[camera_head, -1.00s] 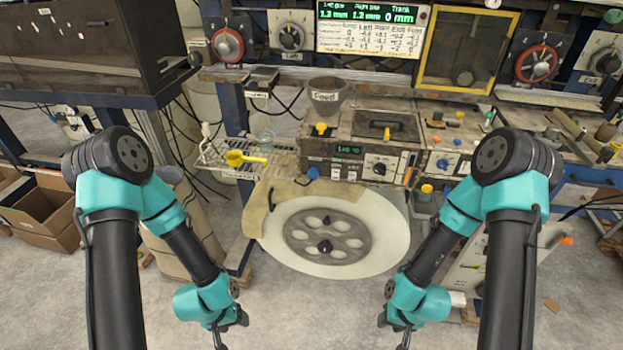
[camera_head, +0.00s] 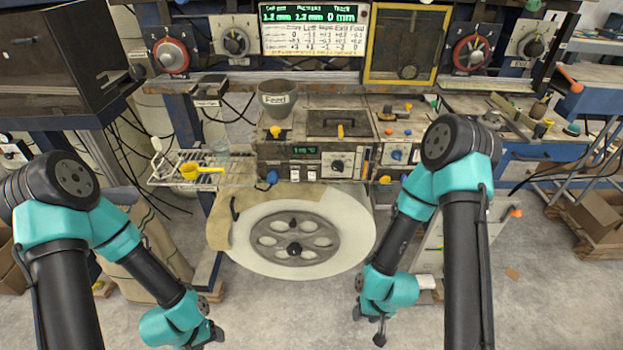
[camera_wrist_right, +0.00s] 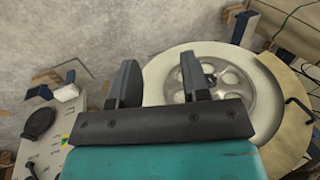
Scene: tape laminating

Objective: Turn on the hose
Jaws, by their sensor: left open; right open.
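I cannot make out a hose or its valve for certain in either view. My left gripper (camera_head: 208,337) hangs low at the lower left of the head view, empty and open, over the floor. My right gripper (camera_head: 370,326) hangs below and right of the big white reel, also open and empty. In the right wrist view its two dark fingers (camera_wrist_right: 157,72) stand apart with nothing between them. The machine's front panel (camera_head: 320,160), with knobs and switches, is beyond both grippers.
The large white reel (camera_head: 245,255) with a grey hub stands below the panel. A wire basket (camera_head: 165,178) holds a yellow scoop (camera_head: 200,171). A feed cup (camera_head: 277,98) stands on the machine. Two red-rimmed dials (camera_head: 171,55) (camera_head: 472,52) flank the display.

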